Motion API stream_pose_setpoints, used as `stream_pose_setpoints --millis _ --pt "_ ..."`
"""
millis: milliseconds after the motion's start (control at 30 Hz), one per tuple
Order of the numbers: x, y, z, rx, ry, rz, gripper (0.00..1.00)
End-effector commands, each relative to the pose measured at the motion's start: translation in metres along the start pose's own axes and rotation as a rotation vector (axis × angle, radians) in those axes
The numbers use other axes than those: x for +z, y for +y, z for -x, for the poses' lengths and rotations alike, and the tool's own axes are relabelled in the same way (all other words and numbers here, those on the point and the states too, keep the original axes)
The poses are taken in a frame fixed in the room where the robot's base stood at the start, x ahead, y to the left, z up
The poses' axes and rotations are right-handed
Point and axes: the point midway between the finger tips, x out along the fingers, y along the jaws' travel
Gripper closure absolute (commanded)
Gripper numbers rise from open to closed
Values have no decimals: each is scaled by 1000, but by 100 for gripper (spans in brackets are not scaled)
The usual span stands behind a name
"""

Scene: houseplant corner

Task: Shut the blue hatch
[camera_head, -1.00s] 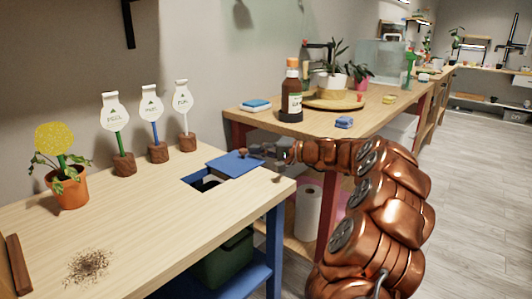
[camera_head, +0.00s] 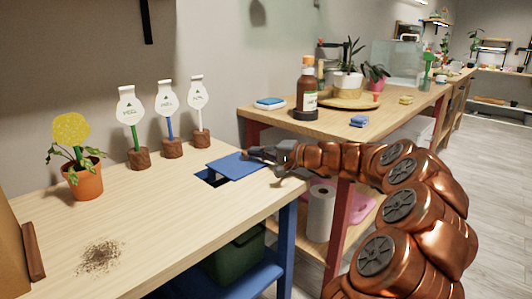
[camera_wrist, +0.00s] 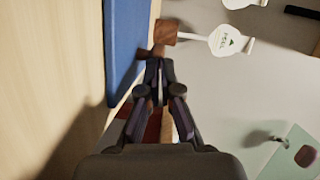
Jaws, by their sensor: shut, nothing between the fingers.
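The blue hatch (camera_head: 238,166) is a flat panel at the right part of the near wooden table. It covers part of a dark opening (camera_head: 213,179), whose near-left part still shows. I cannot tell whether the panel is slightly raised. My gripper (camera_head: 252,152) is shut and empty at the hatch's far right edge, by a small dark knob; contact is unclear. In the wrist view the hatch (camera_wrist: 124,45) is a blue strip left of my shut fingers (camera_wrist: 156,66). A brown piece shows at the fingertips, perhaps the knob.
Three white tags on wooden blocks (camera_head: 172,148) stand behind the opening. A potted plant (camera_head: 82,180) with a yellow disc stands left, with spilled soil (camera_head: 100,256) in front. A second table (camera_head: 350,120) with a brown bottle (camera_head: 306,92) stands behind my arm.

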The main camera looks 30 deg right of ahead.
Motion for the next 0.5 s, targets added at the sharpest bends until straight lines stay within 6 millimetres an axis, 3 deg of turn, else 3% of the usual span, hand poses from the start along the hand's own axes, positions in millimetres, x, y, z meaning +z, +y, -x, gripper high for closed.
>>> stream_pose_setpoints --millis 200,500 --pt "29 -5 -10 -4 -6 0 100" --pt "56 -9 -19 -3 -4 0 100"
